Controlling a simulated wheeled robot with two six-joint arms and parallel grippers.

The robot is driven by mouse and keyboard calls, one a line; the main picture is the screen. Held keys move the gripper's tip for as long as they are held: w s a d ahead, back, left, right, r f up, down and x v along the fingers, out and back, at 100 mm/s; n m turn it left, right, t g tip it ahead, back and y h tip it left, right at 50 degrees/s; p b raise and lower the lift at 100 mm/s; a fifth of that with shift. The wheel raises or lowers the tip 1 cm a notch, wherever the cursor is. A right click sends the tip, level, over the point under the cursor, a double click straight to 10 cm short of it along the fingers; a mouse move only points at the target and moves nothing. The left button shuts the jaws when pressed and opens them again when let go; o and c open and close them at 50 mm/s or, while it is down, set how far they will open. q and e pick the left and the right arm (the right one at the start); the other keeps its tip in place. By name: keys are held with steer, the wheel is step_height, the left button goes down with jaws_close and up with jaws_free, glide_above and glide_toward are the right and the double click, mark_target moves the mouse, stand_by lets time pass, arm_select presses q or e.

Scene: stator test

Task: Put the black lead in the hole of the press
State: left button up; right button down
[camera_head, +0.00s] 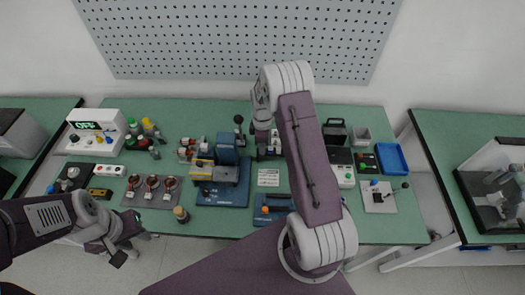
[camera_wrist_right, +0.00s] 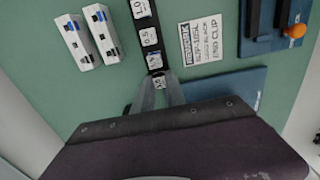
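I cannot pick out the black lead for certain in either view. A blue-based machine (camera_head: 223,195) with a dark blue upright stands mid-table and may be the press; no hole shows on it at this size. My right gripper (camera_head: 265,153) is over the middle of the table, partly hidden by my own arm. In the right wrist view its grey fingers (camera_wrist_right: 159,88) have a narrow gap between them, with a white label tile showing through and nothing clearly held. My left gripper (camera_head: 131,249) is low at the left, off the table's front edge, with its fingers apart and empty.
A printed card (camera_wrist_right: 203,40) lies near a black strip (camera_wrist_right: 148,30) of white tiles, two white blocks (camera_wrist_right: 86,40) and a blue base with an orange knob (camera_wrist_right: 295,31). Three copper coils (camera_head: 152,187) sit on a grey plate. A blue tray (camera_head: 392,159) is at the right.

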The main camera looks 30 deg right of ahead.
steer(key=shift+r+p, duration=2.4)
steer(key=shift+r, duration=0.55)
steer(key=shift+f, duration=0.1)
